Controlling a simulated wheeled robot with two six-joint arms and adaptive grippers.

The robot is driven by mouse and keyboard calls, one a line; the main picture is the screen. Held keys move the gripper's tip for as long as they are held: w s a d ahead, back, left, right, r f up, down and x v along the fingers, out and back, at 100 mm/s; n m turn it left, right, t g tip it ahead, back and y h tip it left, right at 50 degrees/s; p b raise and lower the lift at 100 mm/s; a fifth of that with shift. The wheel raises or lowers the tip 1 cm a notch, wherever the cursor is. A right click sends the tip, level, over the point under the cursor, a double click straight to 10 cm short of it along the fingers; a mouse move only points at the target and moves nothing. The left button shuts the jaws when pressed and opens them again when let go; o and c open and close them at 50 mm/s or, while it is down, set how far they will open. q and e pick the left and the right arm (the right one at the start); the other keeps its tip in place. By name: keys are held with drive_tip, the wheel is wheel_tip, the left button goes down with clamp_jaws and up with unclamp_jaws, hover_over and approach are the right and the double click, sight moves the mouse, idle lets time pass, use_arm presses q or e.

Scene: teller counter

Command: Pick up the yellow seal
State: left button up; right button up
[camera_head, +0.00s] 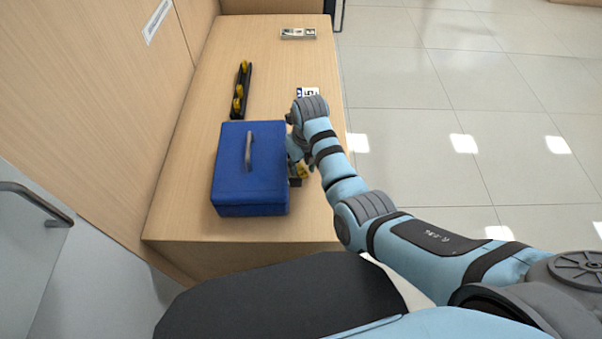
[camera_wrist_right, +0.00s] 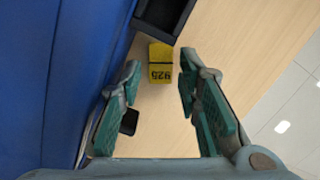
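A yellow block with a dark band and the digits 925, which looks like the yellow seal (camera_wrist_right: 160,64), lies on the counter (camera_head: 190,190). In the wrist view it is just beyond the gap between my right fingertips. In the head view a small yellow part of it (camera_head: 304,171) shows beside my right gripper (camera_head: 299,158), which hides much of it. My right gripper (camera_wrist_right: 158,86) is open and empty, pointing down with a finger to each side. My left gripper is not in view.
A blue box (camera_head: 232,185) with a grey handle stands close left of my right gripper. A black tray (camera_wrist_right: 178,14) adjoins the yellow block. A black rack (camera_head: 238,101) with yellow pieces, a number card (camera_head: 309,92) and banknotes (camera_head: 298,34) lie farther back. The counter's right edge is near.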

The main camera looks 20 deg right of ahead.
drive_tip(key=shift+w+f, duration=0.1)
drive_tip(key=shift+f, duration=0.8)
drive_tip(key=shift+c, duration=0.6)
drive_tip(key=c, duration=0.4)
drive_tip(key=shift+r, duration=0.1)
drive_tip(key=shift+c, duration=0.4)
